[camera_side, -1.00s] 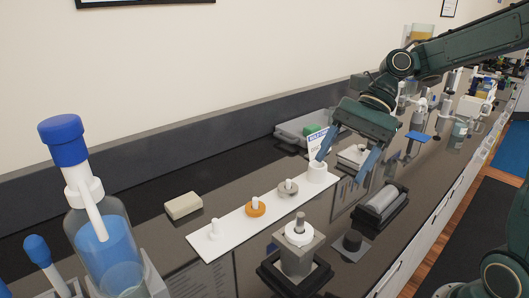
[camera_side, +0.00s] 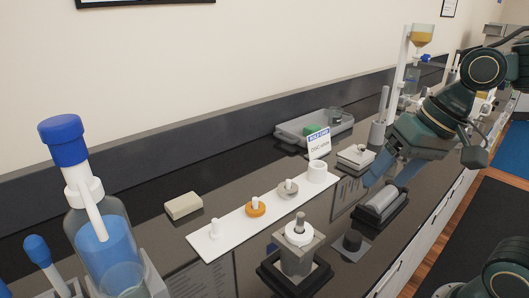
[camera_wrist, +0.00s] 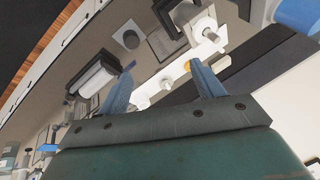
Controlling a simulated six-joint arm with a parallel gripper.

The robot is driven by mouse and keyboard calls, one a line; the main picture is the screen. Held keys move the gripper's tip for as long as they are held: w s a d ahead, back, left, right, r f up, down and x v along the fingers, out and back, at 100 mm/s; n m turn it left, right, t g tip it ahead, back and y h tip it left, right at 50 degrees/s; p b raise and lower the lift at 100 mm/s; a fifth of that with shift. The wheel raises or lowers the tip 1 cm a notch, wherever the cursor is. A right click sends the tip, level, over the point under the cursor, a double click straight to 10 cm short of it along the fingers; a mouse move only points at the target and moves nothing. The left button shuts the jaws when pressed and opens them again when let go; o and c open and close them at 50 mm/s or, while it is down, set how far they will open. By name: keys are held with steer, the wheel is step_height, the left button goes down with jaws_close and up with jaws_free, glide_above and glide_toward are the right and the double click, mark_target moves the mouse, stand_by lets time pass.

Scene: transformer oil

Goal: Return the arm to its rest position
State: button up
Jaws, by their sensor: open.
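My gripper (camera_side: 378,176) is dark green with two blue fingers, at the right of the side view. It is open and empty, above the bench and apart from the objects. In the wrist view its two blue fingers (camera_wrist: 161,87) are spread wide with nothing between them that they touch. The white strip (camera_side: 236,234) with several pegs lies on the bench to the left of my gripper. It carries an orange ring (camera_side: 256,209), a grey ring (camera_side: 288,188) and a white ring (camera_side: 317,172).
A grey block with a white ring (camera_side: 298,254) stands on a black base in front. A grey cylinder (camera_side: 383,199) lies in a black cradle below my gripper. A blue-capped bottle (camera_side: 100,240) stands at left. A tray (camera_side: 300,130) and a stand with amber liquid (camera_side: 422,36) are behind.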

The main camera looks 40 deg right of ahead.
steer(key=s+d+n, duration=0.1)
steer(key=s+d+n+h, duration=0.1)
steer(key=s, duration=0.1)
steer(key=s+d+n+t+h, duration=0.1)
steer(key=n, duration=0.1)
steer(key=shift+s+d+f, duration=0.2)
steer(key=shift+s+f, duration=0.05)
steer(key=shift+s, duration=0.05)
